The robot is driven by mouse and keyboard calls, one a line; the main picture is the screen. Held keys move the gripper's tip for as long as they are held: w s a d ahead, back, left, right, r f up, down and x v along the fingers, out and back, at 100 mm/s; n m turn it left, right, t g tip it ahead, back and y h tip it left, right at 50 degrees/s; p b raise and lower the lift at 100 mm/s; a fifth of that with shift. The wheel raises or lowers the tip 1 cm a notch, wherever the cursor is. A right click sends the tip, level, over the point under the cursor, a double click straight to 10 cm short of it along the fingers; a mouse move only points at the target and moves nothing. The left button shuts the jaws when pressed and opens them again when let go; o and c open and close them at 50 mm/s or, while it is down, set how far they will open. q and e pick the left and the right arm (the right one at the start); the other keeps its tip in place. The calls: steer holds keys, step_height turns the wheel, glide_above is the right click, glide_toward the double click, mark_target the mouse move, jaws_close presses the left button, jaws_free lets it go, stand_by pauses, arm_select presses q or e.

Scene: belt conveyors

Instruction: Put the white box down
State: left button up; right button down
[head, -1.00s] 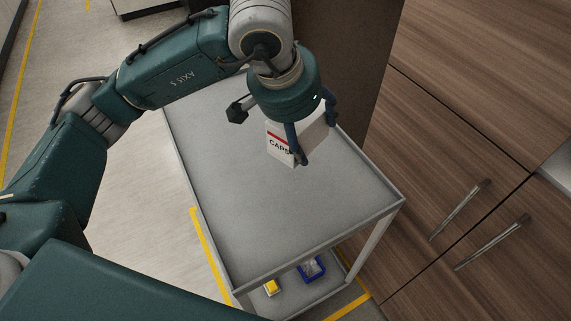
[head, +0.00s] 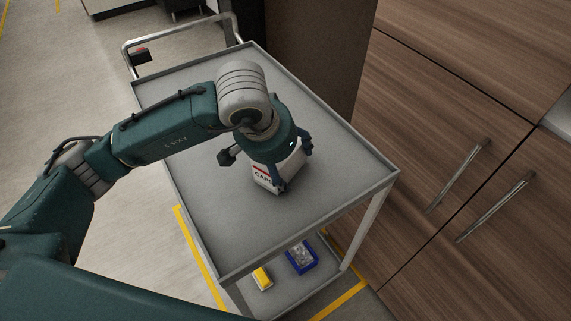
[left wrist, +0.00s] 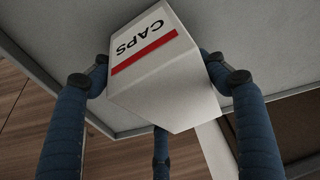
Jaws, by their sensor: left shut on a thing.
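The white box (head: 264,178) has a red stripe and the word CAPS on one side. My left gripper (head: 281,172) points down and is shut on it over the grey top of the cart (head: 235,235). In the left wrist view the white box (left wrist: 165,85) sits between the blue fingers (left wrist: 160,110), with the grey cart top behind it. I cannot tell whether the box's underside touches the cart top. My right gripper is not in view.
The cart top around the box is clear, with a raised rim. On the lower shelf are a blue bin (head: 301,257) and a yellow item (head: 262,278). Wooden cabinets (head: 440,120) stand close on the right. A push handle (head: 180,35) is at the cart's far end.

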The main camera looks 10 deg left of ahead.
arm_select(q)
steer(key=shift+f, duration=0.2)
steer(key=o, duration=1.5)
steer(key=shift+c, duration=0.2)
steer(key=shift+r, duration=0.1)
steer(key=shift+r, duration=0.2)
steer(key=v, duration=1.2)
steer(key=shift+s+a+f+b, duration=0.1)
steer(key=shift+s+f+b, duration=0.05)
steer(key=shift+b, duration=0.2)
